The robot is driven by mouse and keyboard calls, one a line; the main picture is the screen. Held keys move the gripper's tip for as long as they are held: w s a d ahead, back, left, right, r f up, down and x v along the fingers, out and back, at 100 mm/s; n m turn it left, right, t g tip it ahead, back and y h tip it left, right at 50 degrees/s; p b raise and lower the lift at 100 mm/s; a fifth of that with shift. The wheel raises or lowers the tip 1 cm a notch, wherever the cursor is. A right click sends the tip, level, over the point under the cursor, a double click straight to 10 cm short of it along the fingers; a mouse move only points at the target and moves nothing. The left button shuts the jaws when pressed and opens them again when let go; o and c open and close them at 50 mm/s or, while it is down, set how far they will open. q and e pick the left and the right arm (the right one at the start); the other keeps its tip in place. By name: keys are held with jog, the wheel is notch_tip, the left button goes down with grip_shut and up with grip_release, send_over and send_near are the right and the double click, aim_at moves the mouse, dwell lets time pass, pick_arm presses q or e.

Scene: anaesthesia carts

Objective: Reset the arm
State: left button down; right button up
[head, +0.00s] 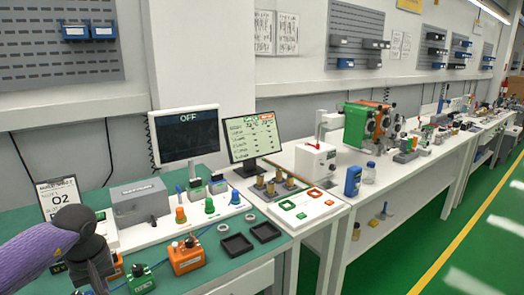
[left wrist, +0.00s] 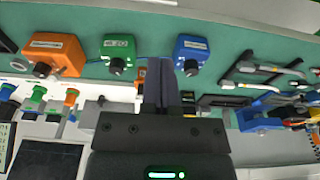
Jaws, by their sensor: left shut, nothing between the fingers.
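My left arm (head: 60,245), purple with dark joints, comes in from the lower left of the head view over the green-topped bench (head: 215,240). Its gripper tips cannot be made out there. In the left wrist view my left gripper (left wrist: 160,65) is shut, its two dark fingers together with nothing between them. The fingers point at the bench between a green box (left wrist: 118,50) and a blue box (left wrist: 193,53), each with a black knob. An orange box (left wrist: 53,54) lies further left in that view. My right gripper is not in view.
In the head view the orange box (head: 187,256) and green box (head: 140,278) stand near the bench front, close to my arm. Behind them are a grey box (head: 140,203), a monitor reading OFF (head: 186,138) and a second screen (head: 251,137). Green floor (head: 395,255) is clear at right.

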pick_arm(q)
jog(key=w+d+f+n+t+h, duration=0.1)
jog(key=d+f+n+h, duration=0.45)
jog(key=d, duration=0.25)
jog(key=d+f+n+t+h, duration=0.1)
jog(key=d+f+n+h, duration=0.4)
jog(key=d, duration=0.3)
jog(key=s+d+f+n+t, duration=0.25)
jog(key=f+n+t, duration=0.5)
jog(key=n, duration=1.15)
jog(key=s+a+f+n+g+y, duration=0.35)
jog(key=s+f+n+y, duration=0.45)
jog(key=s+f+n, duration=0.9)
jog(key=s+f+n+g, duration=0.2)
jog(key=s+n+g, duration=0.1)
jog(key=s+n, duration=0.4)
jog(key=s+d+f+n+g+y, duration=0.1)
jog(key=s+f+n+g, duration=0.2)
jog(key=s+n, duration=0.5)
jog(key=s+g, duration=0.1)
jog(key=s, duration=0.5)
jog(key=shift+s+d, duration=0.3)
